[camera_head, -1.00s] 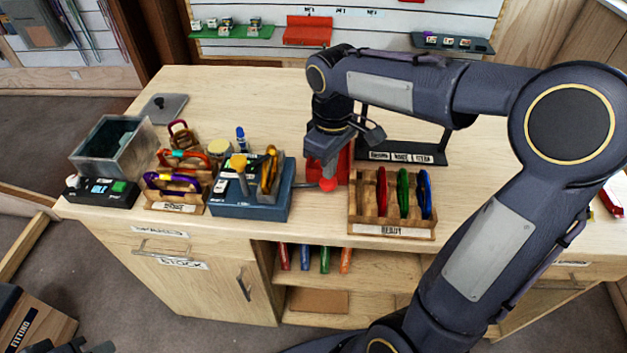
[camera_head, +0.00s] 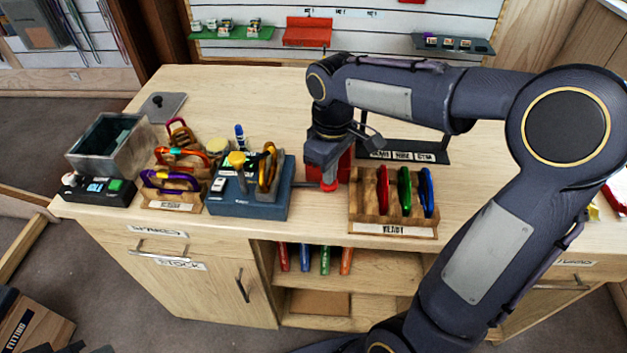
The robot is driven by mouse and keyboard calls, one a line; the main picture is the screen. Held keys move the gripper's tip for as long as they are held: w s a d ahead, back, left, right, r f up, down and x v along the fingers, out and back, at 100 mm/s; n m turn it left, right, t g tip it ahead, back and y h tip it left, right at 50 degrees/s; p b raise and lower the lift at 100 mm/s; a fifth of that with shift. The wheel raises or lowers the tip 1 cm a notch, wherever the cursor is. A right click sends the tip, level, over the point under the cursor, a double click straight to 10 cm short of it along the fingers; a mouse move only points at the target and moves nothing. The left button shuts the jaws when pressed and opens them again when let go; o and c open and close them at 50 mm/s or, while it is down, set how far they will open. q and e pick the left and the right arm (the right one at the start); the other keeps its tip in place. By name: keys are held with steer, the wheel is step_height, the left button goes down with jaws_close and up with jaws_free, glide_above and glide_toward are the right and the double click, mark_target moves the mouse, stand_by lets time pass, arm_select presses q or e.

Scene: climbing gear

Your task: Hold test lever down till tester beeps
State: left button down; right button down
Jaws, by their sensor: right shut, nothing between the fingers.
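The blue tester (camera_head: 247,204) stands near the counter's front edge, with a gold carabiner (camera_head: 266,170) upright on it and a yellow-topped post beside that. Its test lever (camera_head: 305,185) sticks out to the right and ends in a red knob (camera_head: 329,186). My right gripper (camera_head: 326,178) points down at the knob, shut and empty, its tips at or just above it. I cannot tell whether they touch. The tester's small display is too small to read. My left gripper is not in view.
A READY rack (camera_head: 393,230) with red, green and blue carabiners stands just right of the knob. Left of the tester are another carabiner rack (camera_head: 172,206), a black device (camera_head: 98,190) and a grey bin (camera_head: 108,148). A red object (camera_head: 345,163) stands behind my gripper.

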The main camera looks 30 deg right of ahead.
steer(key=shift+f+b, duration=0.95)
steer(key=shift+f, duration=0.55)
steer(key=shift+r, duration=0.15)
step_height(320, 180, up, 10)
steer(key=p, duration=0.9)
steer(key=shift+f, duration=0.3)
